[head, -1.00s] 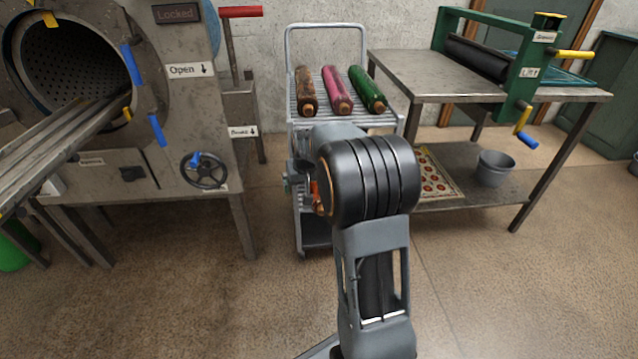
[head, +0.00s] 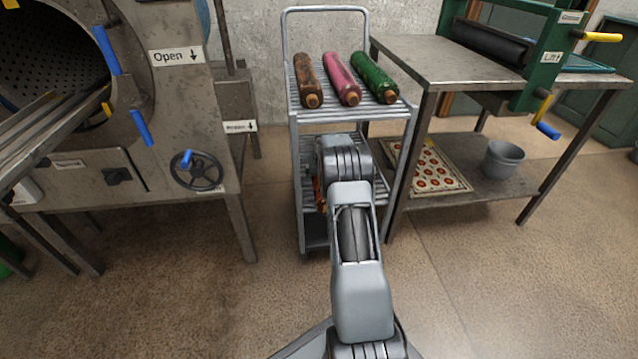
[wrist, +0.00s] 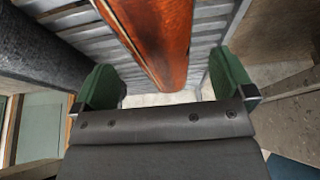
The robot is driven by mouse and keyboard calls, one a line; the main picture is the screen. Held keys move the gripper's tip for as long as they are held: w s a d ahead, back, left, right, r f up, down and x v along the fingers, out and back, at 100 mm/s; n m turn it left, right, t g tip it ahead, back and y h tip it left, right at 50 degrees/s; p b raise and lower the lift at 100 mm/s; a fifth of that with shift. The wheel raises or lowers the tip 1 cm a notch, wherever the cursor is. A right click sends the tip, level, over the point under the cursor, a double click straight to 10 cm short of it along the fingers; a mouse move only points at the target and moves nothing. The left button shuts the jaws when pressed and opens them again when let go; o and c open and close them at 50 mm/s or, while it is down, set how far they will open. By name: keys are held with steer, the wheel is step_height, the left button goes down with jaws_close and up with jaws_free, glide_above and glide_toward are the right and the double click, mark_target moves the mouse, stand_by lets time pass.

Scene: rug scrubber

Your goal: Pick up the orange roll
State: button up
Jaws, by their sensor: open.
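The orange roll (wrist: 155,35) is large in the wrist view, running from the top edge down between my fingers, above or on a slatted metal shelf. In the head view only a sliver of orange (head: 319,193) shows at the left side of my arm, at a lower shelf of the cart (head: 302,150). My gripper (wrist: 168,84) is open, with one green finger pad on each side of the roll's near end. No contact shows. In the head view my gripper is hidden behind my arm.
The cart's top shelf holds a brown roll (head: 307,80), a pink roll (head: 341,78) and a green roll (head: 373,77). A machine with a handwheel (head: 197,171) stands left. A metal table (head: 405,48) with a grey bucket (head: 503,159) below stands right. Floor in front is clear.

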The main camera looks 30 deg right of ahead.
steer(key=shift+b+x, duration=1.15)
steer(key=shift+x, duration=1.15)
steer(key=c, duration=1.5)
steer(key=shift+r, duration=0.2)
